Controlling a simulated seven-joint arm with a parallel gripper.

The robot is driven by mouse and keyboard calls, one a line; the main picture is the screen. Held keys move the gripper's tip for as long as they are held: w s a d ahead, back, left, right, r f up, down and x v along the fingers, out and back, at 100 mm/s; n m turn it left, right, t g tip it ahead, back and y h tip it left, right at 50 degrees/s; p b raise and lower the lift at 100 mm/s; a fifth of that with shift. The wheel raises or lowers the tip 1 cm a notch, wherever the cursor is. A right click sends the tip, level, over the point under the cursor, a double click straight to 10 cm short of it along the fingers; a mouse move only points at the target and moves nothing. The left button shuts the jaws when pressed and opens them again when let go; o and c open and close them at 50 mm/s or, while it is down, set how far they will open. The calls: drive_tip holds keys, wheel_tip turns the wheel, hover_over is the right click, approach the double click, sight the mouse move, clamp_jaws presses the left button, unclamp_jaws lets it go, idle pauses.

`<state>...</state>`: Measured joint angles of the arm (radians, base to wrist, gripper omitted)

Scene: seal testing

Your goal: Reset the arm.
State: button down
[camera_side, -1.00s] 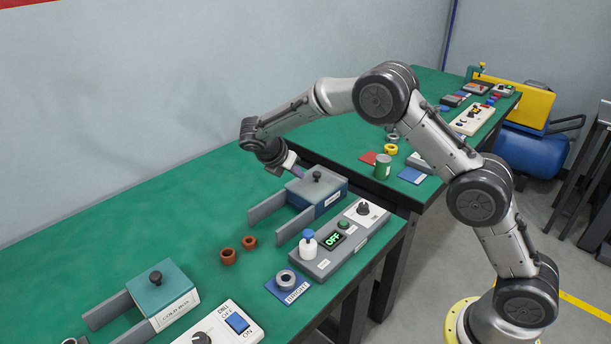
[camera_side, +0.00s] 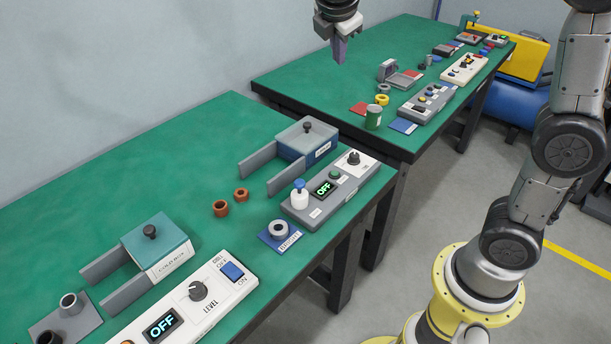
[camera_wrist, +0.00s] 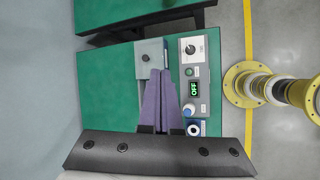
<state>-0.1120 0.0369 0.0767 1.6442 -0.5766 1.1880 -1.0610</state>
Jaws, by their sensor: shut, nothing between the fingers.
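My gripper (camera_side: 340,52) hangs at the top middle of the side view, pointing down, high above the tables and apart from everything. Its purple fingers are together with nothing between them; they also show in the wrist view (camera_wrist: 160,78). In the wrist view the fingers overlap the grey-lidded box (camera_wrist: 149,55) below, hiding part of it. In the side view that box (camera_side: 310,132), with a black knob, stands near the right edge of the near green table (camera_side: 90,190). My upper arm leaves the side view at the top right.
A grey panel (camera_side: 350,185) reading OFF stands beside the box. Two brown rings (camera_side: 221,208) and a grey ring on a blue card (camera_side: 279,229) lie nearby. A teal-lidded cold box (camera_side: 157,245) and white panel (camera_side: 140,320) are in front. A second table (camera_side: 310,75) stands behind.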

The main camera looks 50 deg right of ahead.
drive_tip(key=s+r+m+t+y, duration=0.15)
drive_tip(key=s+m, duration=0.25)
drive_tip(key=s, duration=0.7)
drive_tip(key=s+a+f+m+y, duration=0.2)
drive_tip(key=s+a+f+m, duration=0.1)
drive_tip(key=s+f+m, duration=0.2)
drive_tip(key=s+a+f+m+y, duration=0.2)
drive_tip(key=s+f+m, duration=0.3)
drive_tip(key=s, duration=0.3)
drive_tip(key=shift+a+m+t, duration=0.35)
drive_tip(key=shift+a+m, duration=0.35)
drive_tip(key=shift+a, duration=0.15)
drive_tip(key=shift+s, duration=0.1)
